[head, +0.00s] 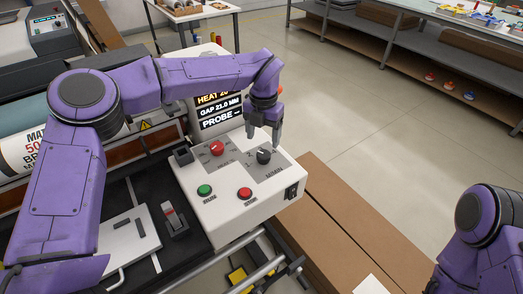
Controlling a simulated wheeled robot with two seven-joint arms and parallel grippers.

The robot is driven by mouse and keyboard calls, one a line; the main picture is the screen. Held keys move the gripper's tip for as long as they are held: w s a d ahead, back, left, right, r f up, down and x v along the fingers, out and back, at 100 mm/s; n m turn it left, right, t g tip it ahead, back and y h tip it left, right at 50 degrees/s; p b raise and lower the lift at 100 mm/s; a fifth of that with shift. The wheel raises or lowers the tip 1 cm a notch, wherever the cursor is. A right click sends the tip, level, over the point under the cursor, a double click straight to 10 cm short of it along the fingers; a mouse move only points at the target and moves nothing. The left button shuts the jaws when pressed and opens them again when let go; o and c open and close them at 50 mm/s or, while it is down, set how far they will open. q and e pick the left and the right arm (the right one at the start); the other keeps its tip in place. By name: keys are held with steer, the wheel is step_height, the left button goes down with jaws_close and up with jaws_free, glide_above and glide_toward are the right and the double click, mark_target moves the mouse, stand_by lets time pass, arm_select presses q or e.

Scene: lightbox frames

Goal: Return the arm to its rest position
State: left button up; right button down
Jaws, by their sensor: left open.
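My left arm, purple, comes in from the left and reaches across the machine. Its gripper (264,133) is open, with fingers pointing down just above and around the dark knob (264,156) on the white control box (225,222). I cannot tell whether the fingers touch the knob. The gripper holds nothing that I can see. My right arm shows only as purple links at the lower right; its gripper is out of view.
The control box has a red knob (217,148), a green button (204,190), a red button (245,194) and a black switch (291,191). A display (220,112) stands behind it. Brown boards (335,220) lie to the right. A shelf (430,60) stands at the back right; open floor lies between.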

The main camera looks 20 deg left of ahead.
arm_select(q)
steer(key=shift+r, duration=1.75)
